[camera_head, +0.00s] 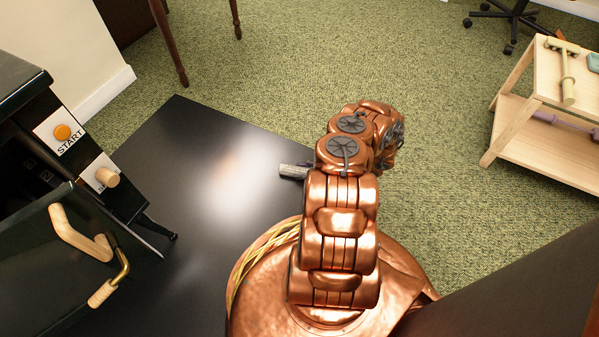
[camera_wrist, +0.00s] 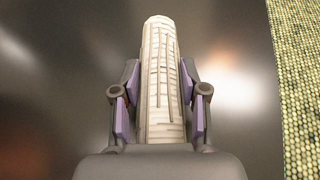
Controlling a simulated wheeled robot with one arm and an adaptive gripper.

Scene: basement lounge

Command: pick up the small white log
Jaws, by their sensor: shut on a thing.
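The small white log (camera_wrist: 162,75) is pale with thin dark cracks along its length. In the wrist view it lies lengthwise between the purple-padded fingers of my gripper (camera_wrist: 160,108), which are shut on its sides. Its far end sticks out beyond the fingers, and its near end is hidden by the gripper body. In the head view the end of the log (camera_head: 293,171) shows just left of my copper arm, over the dark surface. My arm hides the rest of it there. I cannot tell whether the log touches the surface.
A glossy dark surface (camera_head: 205,180) lies below, with green carpet (camera_head: 270,70) beyond. At left is a black unit with a START button (camera_head: 62,132) and wooden handles (camera_head: 80,235). A wooden shelf cart (camera_head: 520,125) holding tools stands at right. A dark wooden leg (camera_head: 170,45) stands behind.

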